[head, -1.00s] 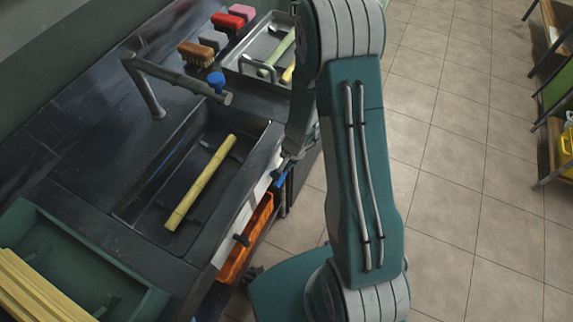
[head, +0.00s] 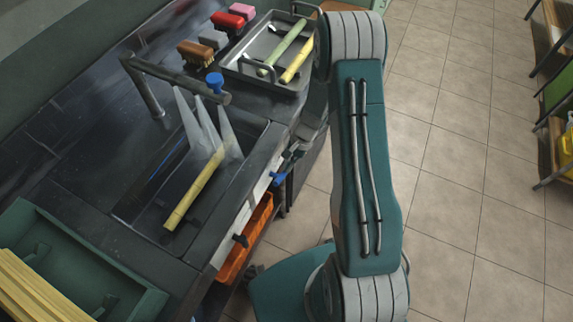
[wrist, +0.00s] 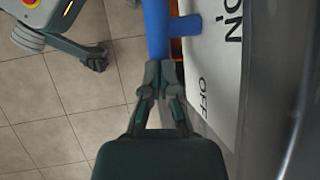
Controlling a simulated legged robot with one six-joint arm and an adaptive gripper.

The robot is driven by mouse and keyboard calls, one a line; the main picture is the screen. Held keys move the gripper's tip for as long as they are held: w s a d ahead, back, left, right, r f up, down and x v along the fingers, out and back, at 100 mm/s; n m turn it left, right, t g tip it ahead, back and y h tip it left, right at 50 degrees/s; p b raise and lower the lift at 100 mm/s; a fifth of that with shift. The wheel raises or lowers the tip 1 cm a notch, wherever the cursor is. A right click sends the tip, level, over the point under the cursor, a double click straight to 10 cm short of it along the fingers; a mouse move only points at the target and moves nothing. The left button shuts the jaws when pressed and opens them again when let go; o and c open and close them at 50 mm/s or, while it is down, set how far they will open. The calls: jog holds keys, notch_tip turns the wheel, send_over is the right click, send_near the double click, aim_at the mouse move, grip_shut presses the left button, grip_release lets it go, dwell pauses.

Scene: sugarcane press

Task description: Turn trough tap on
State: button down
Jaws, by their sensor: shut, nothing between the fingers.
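The trough (head: 175,178) is a dark basin sunk in the counter, with a yellow cane stick (head: 196,187) lying in it. A pipe spout (head: 175,80) arches over it, and pale streams of water (head: 208,130) fall into the trough. The blue tap lever (head: 278,179) is on the counter's front face. It also shows in the wrist view (wrist: 157,28), beside a white plate (wrist: 213,75) marked ON and OFF. My gripper (wrist: 160,72) is shut and empty, its fingertips at the lever's lower end; I cannot tell whether they touch.
A metal tray (head: 270,55) with cane pieces stands at the counter's back right, beside several brushes (head: 195,52). An orange crate (head: 243,240) sits under the counter front. A green tray (head: 70,265) with yellow canes is at lower left. Tiled floor (head: 460,150) is open on the right.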

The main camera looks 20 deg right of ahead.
notch_tip(320, 180, down, 2)
jog(key=g+y, duration=0.3)
jog(key=shift+f+m+y, duration=0.2)
jog(key=shift+m+y, duration=0.1)
jog(key=shift+f, duration=0.25)
dwell(0.4)
